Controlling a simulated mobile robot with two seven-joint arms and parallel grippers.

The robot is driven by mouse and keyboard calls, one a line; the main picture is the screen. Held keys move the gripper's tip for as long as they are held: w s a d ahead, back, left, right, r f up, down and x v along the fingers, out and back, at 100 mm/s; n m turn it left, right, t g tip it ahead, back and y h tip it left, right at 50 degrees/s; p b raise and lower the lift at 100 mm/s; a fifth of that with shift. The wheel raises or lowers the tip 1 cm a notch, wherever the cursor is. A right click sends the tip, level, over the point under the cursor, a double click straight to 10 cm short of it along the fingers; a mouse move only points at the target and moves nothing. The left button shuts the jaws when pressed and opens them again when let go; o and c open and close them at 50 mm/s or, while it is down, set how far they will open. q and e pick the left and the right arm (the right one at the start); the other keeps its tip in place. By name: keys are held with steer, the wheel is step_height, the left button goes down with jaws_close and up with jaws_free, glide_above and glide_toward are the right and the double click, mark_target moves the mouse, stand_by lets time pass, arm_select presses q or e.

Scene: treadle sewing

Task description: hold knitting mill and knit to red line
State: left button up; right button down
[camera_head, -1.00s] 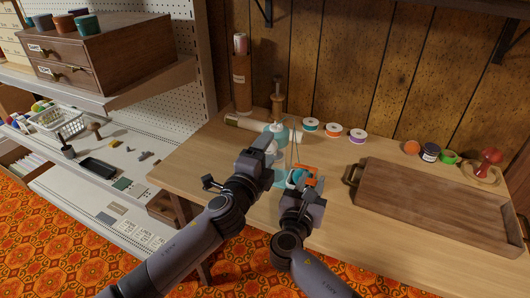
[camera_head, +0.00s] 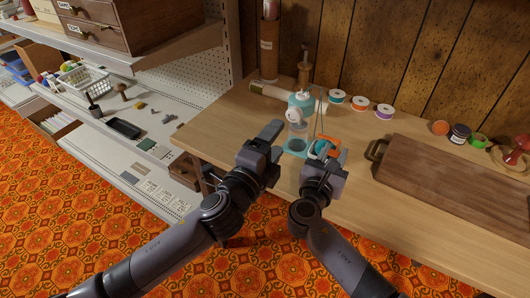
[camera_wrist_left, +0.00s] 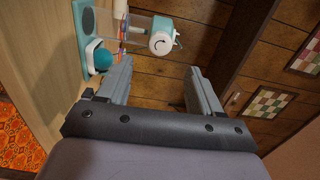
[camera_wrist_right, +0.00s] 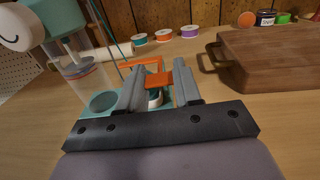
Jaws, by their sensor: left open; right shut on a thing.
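The knitting mill (camera_head: 300,103) stands on the wooden table, with a teal and white head above a clear cylinder and a teal base. The left wrist view shows its white round face (camera_wrist_left: 161,43), teal base and a teal ball in a white cup. My left gripper (camera_head: 273,140) is open and empty, left of the mill and apart from it. My right gripper (camera_head: 325,155) is shut on an orange part (camera_wrist_right: 157,80) at the mill's right side, above the cup. The gripper fingers partly hide the cup.
A wooden tray (camera_head: 450,180) lies on the right of the table. Several thread spools (camera_head: 361,103) stand behind the mill. Shelves with drawers and small tools are at the left. The table front is mostly clear.

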mark_target(293, 116)
arm_select(q)
steer(key=shift+v, duration=1.9)
steer(key=shift+w+d+r+n, duration=0.1)
steer(key=shift+w+d+n, duration=0.75)
steer(key=shift+w+n, duration=1.6)
steer(key=shift+w+d+n, duration=0.9)
steer(key=shift+w+n, duration=0.35)
steer(key=shift+n, duration=2.3)
steer(key=shift+w+d+r+n, duration=0.1)
steer(key=shift+w+d+n, duration=0.75)
steer(key=shift+w+n, duration=1.55)
steer(key=shift+s+n, duration=0.6)
steer(key=c, duration=1.1)
